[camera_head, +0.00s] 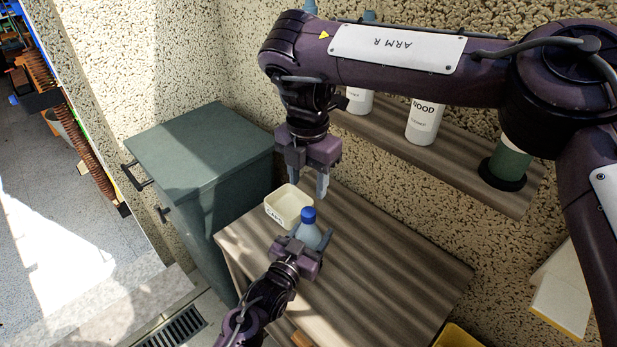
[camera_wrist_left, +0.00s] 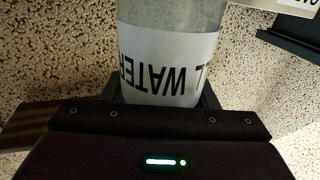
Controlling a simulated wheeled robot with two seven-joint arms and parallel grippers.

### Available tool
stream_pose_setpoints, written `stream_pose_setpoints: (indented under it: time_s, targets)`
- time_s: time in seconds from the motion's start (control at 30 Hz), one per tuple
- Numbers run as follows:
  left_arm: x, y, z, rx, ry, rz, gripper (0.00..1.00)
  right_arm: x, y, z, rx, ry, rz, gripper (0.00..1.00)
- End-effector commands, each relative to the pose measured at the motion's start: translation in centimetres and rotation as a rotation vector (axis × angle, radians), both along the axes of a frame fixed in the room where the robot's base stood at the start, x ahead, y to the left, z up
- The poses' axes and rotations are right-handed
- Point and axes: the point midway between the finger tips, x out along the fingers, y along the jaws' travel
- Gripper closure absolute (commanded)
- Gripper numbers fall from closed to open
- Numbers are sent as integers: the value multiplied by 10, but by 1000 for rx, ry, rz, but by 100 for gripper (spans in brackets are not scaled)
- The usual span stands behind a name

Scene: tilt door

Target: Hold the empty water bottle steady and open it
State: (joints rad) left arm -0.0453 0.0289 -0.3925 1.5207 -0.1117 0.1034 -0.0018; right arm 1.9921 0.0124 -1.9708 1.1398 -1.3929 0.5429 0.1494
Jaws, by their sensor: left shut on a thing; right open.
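The water bottle (camera_head: 307,234) is pale and see-through with a blue cap (camera_head: 308,214). It stands about upright over the wooden table, beside a cream box. My left gripper (camera_head: 309,241) is shut on its body. In the left wrist view the bottle (camera_wrist_left: 168,65) fills the middle, its white label with "WATER" upside down; its cap is out of that view. My right gripper (camera_head: 314,186) is open and empty, pointing down above the table, higher in the picture than the cap and apart from it. Whether the bottle touches the table is hidden by the left gripper.
The open cream box (camera_head: 289,206) has a label on its front. A green-grey cabinet (camera_head: 196,150) stands left of the striped wooden table (camera_head: 385,285). A wall shelf (camera_head: 465,160) holds white bottles (camera_head: 425,120) and a green container (camera_head: 510,162). The table's right part is clear.

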Motion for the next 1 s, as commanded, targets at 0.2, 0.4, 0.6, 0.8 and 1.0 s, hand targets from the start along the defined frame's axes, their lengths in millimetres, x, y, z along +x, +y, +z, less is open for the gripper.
stream_pose_setpoints:
  time_s: [0.2,0.4,0.6,0.8,1.0]
  targets:
    - [0,0,0,0,0,0,100,0,0,0,1,1,-493,53]
    - [0,0,0,0,0,0,100,0,-1,0,2,4,-952,53]
    - [0,0,0,0,0,0,100,0,-1,0,1,4,-1372,53]
    - [0,0,0,0,0,0,100,0,-1,0,2,5,-1640,53]
    - [0,0,0,0,0,0,100,-1,-2,-6,0,6,-1728,53]
